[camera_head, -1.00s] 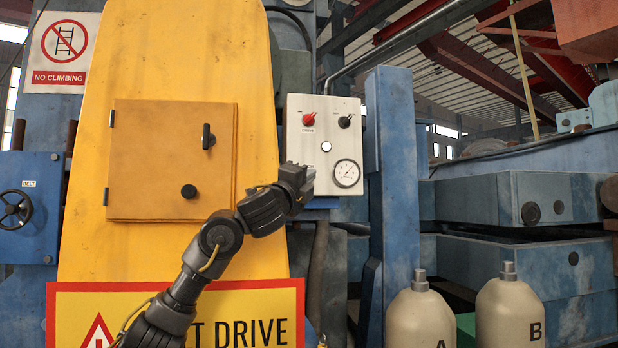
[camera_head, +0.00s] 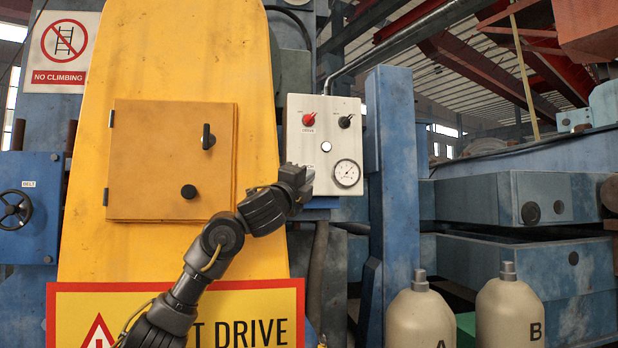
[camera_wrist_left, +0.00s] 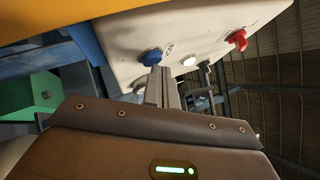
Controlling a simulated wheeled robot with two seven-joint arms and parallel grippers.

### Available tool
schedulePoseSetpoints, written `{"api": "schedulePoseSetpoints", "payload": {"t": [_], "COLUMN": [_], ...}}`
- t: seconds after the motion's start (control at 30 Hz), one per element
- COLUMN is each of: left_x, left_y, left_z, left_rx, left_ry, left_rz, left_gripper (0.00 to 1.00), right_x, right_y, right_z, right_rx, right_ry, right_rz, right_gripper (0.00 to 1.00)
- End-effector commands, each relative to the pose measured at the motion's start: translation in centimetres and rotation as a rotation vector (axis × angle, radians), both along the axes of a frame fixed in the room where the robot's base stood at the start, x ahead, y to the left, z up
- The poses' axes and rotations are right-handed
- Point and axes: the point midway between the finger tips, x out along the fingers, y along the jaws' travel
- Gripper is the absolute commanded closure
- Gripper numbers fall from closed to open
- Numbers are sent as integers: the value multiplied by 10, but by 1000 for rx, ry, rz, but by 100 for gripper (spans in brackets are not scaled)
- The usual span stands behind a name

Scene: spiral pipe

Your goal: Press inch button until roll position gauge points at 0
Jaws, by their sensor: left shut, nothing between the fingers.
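A white control box (camera_head: 296,134) hangs right of the yellow cover. Its round gauge (camera_head: 347,173) sits at lower right; the needle is too small to read surely. A white round button or lamp (camera_head: 326,147) is above the gauge. My left gripper (camera_head: 308,180) is shut and empty at the box's lower left, left of the gauge. In the left wrist view its fingertips (camera_wrist_left: 161,74) are at a blue button (camera_wrist_left: 151,56) with a small label, unreadable here. I cannot tell whether they touch. My gripper hides that button in the head view. My right gripper is not visible.
A red knob (camera_head: 308,119) and a black knob (camera_head: 346,121) are at the box's top. A blue post (camera_head: 391,160) stands close on its right. A yellow cover with an orange door (camera_head: 150,160) is on the left. Two bottles (camera_head: 510,310) stand at lower right.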

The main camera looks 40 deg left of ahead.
Motion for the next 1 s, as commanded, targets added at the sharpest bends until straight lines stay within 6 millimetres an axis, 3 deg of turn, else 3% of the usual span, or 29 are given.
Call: {"api": "schedulePoseSetpoints", "payload": {"t": [0.63, 1.0], "left_x": [3, -7], "left_y": [3, -8], "left_z": [0, -1], "left_rx": [-1, -1], "left_ry": [0, 0], "left_rz": [0, 0], "left_gripper": [100, 100], "right_x": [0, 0], "right_y": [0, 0], "right_z": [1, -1], "right_rx": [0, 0], "right_ry": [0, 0], "right_rz": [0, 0], "right_gripper": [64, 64]}}
